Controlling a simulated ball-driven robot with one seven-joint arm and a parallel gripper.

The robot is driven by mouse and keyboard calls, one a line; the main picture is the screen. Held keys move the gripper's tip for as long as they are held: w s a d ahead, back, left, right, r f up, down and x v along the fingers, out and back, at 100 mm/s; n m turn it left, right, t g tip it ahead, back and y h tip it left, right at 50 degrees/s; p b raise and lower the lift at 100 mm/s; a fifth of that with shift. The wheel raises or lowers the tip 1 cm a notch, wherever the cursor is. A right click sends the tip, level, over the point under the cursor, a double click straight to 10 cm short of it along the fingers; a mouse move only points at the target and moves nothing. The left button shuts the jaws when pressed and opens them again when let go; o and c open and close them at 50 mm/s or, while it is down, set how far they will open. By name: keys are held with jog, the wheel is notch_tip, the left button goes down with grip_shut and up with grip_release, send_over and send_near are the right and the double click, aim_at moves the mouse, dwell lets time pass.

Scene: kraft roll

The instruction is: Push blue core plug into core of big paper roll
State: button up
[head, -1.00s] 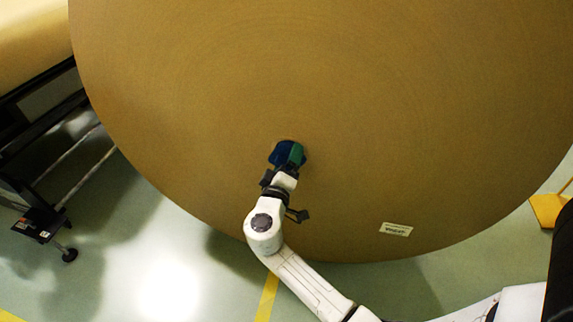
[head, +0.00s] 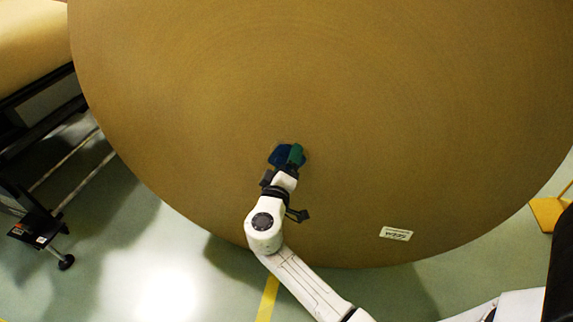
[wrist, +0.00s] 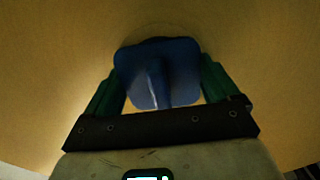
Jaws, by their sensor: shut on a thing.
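The big paper roll (head: 330,80) shows its round brown face and fills most of the head view. The blue core plug (head: 281,156) is at the core, low in the middle of that face. In the wrist view the blue plug (wrist: 158,72) shows a squarish blue plate with a raised rib, between my green fingers. My gripper (head: 294,157) is shut on the plug; it also shows in the wrist view (wrist: 160,85). A dark strip of the core shows above the plug's plate. How deep the plug sits is hidden behind the plate and fingers.
A white label (head: 396,234) is on the roll's lower right face. A yellow block (head: 547,213) is at right. Green floor is open at lower left.

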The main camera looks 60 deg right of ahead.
jog(key=shift+w+d+r, duration=0.15)
jog(key=shift+d, duration=0.25)
jog(key=o, duration=1)
jog(key=shift+o, duration=0.2)
jog(key=p+v, duration=0.1)
jog(key=v, duration=1)
jog(key=shift+a, duration=0.3)
jog(key=s+d+f+m+g+y, duration=0.2)
jog(key=s+f+g+y, duration=0.2)
jog(key=s+f+y, duration=0.45)
jog(key=s+a+f+n+g+y, duration=0.1)
jog(key=s+a+f+n+y, duration=0.3)
jog(key=s+a+y, duration=0.65)
notch_tip(320, 180, up, 23)
jog(key=a+h+p, duration=0.1)
jog(key=h+p, duration=0.1)
jog(key=p, duration=2.1)
jog(key=shift+a, duration=0.3)
